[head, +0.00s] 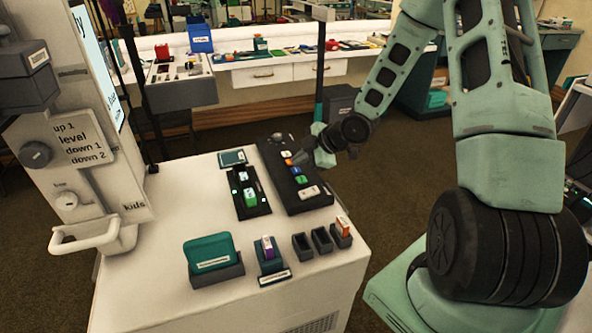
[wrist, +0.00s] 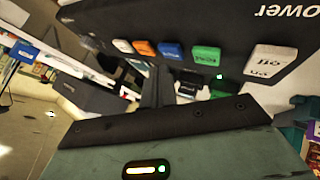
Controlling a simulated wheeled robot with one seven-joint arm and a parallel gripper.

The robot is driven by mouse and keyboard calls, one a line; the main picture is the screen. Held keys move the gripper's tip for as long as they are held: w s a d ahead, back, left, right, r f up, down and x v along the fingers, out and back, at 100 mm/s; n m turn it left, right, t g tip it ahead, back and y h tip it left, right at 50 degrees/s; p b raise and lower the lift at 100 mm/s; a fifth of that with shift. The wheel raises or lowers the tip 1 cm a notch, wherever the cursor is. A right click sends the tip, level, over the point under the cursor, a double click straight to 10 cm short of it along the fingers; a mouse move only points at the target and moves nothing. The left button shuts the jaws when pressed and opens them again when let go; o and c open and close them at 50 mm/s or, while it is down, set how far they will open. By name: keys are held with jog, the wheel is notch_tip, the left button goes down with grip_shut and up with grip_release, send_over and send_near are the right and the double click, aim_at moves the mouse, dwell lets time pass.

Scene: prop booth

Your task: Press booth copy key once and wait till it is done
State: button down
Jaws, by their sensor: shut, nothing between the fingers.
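A black key panel (head: 310,201) lies on the white booth top. Its row runs white, orange (head: 288,162), blue (head: 297,170), green (head: 302,180) and a larger white key (head: 309,192). In the wrist view the same row shows upside down: orange (wrist: 145,48), blue (wrist: 172,50), green (wrist: 206,55) and large white (wrist: 273,62). The small key labels are too blurred for me to tell which is the copy key. My gripper (head: 300,159) is shut and empty, its tip close to the orange and blue keys. In the wrist view its dark fingers (wrist: 158,85) point toward them; contact is unclear.
A smaller black unit (head: 240,203) with green lights stands left of the panel. Teal cards in a grey holder (head: 217,276), a purple-topped stand (head: 269,262) and small black bins (head: 322,240) line the front. A tall white machine with a handle (head: 85,238) stands left.

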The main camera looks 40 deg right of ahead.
aim_at(300, 171)
jog(key=shift+f, duration=0.15)
jog(key=shift+f+b, duration=0.3)
jog(key=shift+f+b, duration=0.3)
jog(key=shift+f, duration=0.1)
dwell(0.6)
jog(key=shift+r, duration=0.1)
jog(key=shift+r+p, duration=0.75)
jog(key=shift+p, duration=0.05)
notch_tip(300, 171, up, 5)
jog(key=p, duration=0.5)
dwell(0.8)
